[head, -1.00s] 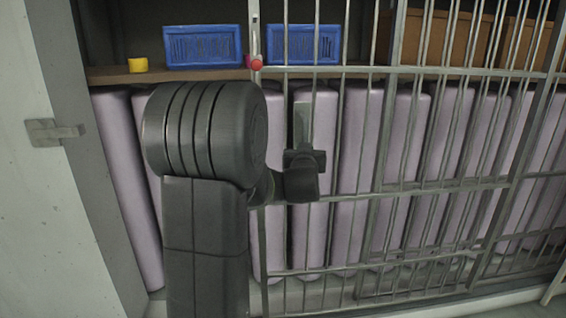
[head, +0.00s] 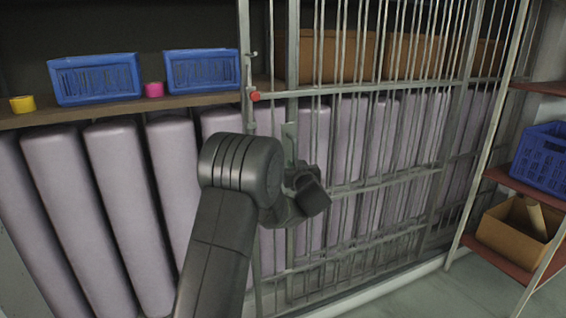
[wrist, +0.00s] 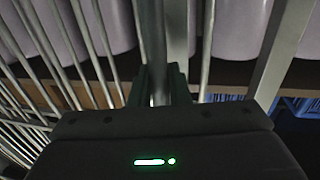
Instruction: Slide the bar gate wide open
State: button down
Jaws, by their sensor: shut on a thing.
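The bar gate (head: 350,89) is a metal lattice of upright bars and cross rails in the head view. Its left edge, with a red knob (head: 255,96), stands right of the two blue baskets. The left part of the bay lies uncovered. My gripper (head: 290,150) is at the gate's left part, partly hidden by my dark arm. In the wrist view my gripper (wrist: 160,82) has its fingers shut around an upright bar of the gate (wrist: 153,40).
Pale purple rolls (head: 125,170) stand in the bay under a shelf (head: 130,103) with blue baskets (head: 95,79), a yellow roll (head: 22,104) and a pink roll (head: 153,89). A rack (head: 525,185) with bins stands at the right, past the gate.

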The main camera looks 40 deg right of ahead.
jog(key=shift+d+r, duration=0.15)
jog(key=shift+d, duration=0.05)
jog(key=c, duration=1.4)
grip_release()
jog(key=shift+c, duration=0.2)
jog(key=v, duration=1.3)
jog(key=shift+s+a, duration=0.25)
jog(key=shift+s, duration=0.05)
jog(key=shift+w, duration=0.1)
jog(key=x, duration=1.3)
jog(key=shift+w+d, duration=0.2)
jog(key=shift+w, duration=0.05)
